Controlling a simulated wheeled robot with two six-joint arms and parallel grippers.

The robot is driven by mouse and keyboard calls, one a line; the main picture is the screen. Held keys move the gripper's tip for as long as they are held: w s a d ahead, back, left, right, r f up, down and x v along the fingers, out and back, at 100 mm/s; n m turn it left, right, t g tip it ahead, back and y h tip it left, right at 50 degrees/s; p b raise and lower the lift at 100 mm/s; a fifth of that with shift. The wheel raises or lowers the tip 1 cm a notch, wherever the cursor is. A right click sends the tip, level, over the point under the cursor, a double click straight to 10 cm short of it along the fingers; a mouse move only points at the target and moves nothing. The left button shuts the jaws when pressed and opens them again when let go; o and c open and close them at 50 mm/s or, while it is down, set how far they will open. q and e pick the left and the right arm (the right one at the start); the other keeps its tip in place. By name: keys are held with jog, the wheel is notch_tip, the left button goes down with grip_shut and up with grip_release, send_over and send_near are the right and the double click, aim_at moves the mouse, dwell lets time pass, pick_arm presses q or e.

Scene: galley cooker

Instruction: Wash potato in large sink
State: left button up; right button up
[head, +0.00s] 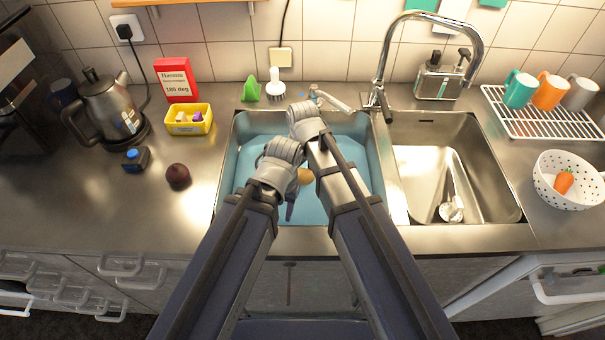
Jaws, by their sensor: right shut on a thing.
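Both my arms reach over the left basin (231,190), which has a blue interior. A tan, potato-like thing (305,176) shows between the arms, beside my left gripper (281,152); the arms partly cover it. The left gripper's fingers are hidden, so I cannot tell whether it is open or touching that thing. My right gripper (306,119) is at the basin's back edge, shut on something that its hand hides. A grey metal lever-like piece (332,99) lies right beside it, near the tap (379,99). The tap's spout arches up to the right.
A purple item (290,211) shows in the left basin. A brush (275,86), yellow tub (189,119), kettle (104,108) and dark round item (178,176) stand left; a dotted colander (571,198) with a carrot (563,182) stands right.

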jog(key=shift+r+p, duration=1.6)
jog(key=shift+r, duration=0.3)
jog(key=shift+f, duration=0.1)
